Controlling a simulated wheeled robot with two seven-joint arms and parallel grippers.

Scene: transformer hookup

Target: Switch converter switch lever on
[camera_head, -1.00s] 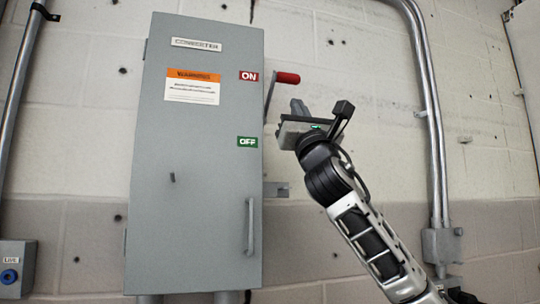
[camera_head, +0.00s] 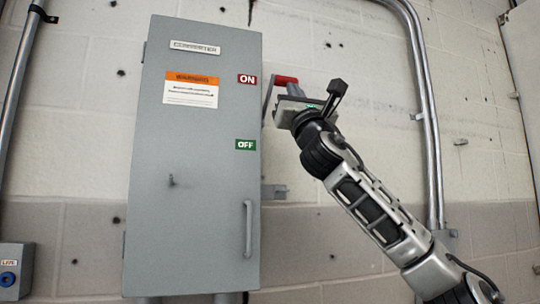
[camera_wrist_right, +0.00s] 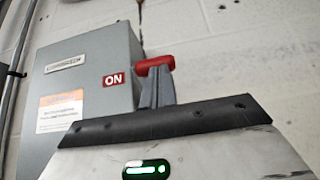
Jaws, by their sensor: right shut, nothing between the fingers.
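The grey converter box (camera_head: 195,220) hangs on the wall, with a red ON label (camera_head: 247,79) above a green OFF label (camera_head: 246,144). The switch lever's red handle (camera_head: 285,80) sticks out on the box's right side, level with ON, and its grey arm (camera_head: 267,100) slants up to it. My right gripper (camera_head: 294,89) is shut and empty, its fingertips right at the handle from below. In the right wrist view, the closed fingers (camera_wrist_right: 157,91) overlap the red handle (camera_wrist_right: 154,65); whether they touch cannot be told. My left gripper is not in view.
A metal conduit (camera_head: 430,130) runs down the wall at the right, and another pipe (camera_head: 20,75) at the left. A small LIVE box (camera_head: 14,272) sits at lower left.

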